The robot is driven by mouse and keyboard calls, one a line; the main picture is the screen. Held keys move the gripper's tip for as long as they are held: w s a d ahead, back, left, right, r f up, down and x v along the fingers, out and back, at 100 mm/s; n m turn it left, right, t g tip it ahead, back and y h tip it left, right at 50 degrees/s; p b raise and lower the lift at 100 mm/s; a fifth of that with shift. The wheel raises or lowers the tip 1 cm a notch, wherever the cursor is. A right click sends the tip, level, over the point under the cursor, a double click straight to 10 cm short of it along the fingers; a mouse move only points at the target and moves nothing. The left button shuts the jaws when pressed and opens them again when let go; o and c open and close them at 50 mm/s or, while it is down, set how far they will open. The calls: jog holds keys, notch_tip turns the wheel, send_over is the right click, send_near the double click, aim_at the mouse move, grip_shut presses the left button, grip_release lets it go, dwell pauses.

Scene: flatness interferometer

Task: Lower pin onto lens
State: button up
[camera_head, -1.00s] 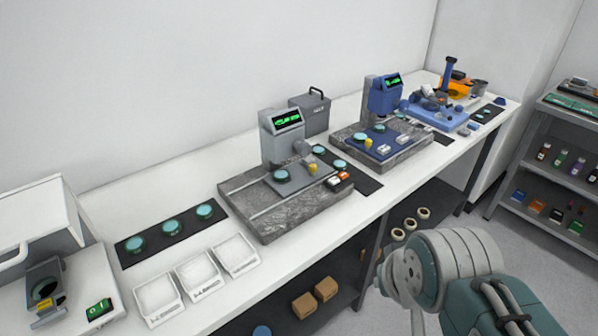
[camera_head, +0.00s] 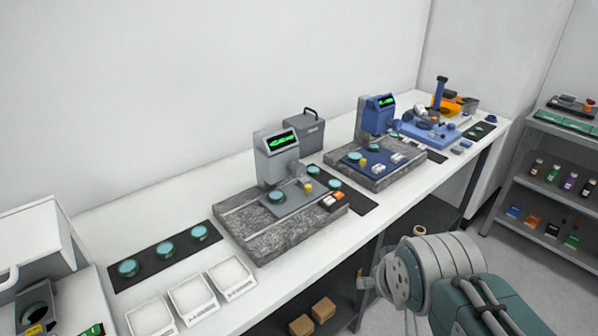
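A grey interferometer (camera_head: 277,158) with a lit green display stands on a speckled stone base (camera_head: 275,238). On its grey plate lie a teal lens (camera_head: 276,196) and a small yellow piece (camera_head: 308,186), which may be the pin; I cannot tell. A blue instrument (camera_head: 375,117) stands farther right on its own stone base, with another teal lens (camera_head: 354,157) and a yellow piece (camera_head: 363,162). My arm reaches in at the lower right, in front of the bench. My gripper's fingers are not visible.
Several lenses lie on a black mat (camera_head: 145,270) at left, beside white trays (camera_head: 231,276). A grey case (camera_head: 304,132) stands behind the instruments. A shelf unit (camera_head: 548,190) stands at right. Cardboard boxes (camera_head: 323,310) sit below the bench (camera_head: 378,217).

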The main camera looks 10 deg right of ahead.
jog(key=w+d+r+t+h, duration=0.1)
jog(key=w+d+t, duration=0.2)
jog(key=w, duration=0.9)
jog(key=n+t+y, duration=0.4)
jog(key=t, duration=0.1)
send_near(302, 172)
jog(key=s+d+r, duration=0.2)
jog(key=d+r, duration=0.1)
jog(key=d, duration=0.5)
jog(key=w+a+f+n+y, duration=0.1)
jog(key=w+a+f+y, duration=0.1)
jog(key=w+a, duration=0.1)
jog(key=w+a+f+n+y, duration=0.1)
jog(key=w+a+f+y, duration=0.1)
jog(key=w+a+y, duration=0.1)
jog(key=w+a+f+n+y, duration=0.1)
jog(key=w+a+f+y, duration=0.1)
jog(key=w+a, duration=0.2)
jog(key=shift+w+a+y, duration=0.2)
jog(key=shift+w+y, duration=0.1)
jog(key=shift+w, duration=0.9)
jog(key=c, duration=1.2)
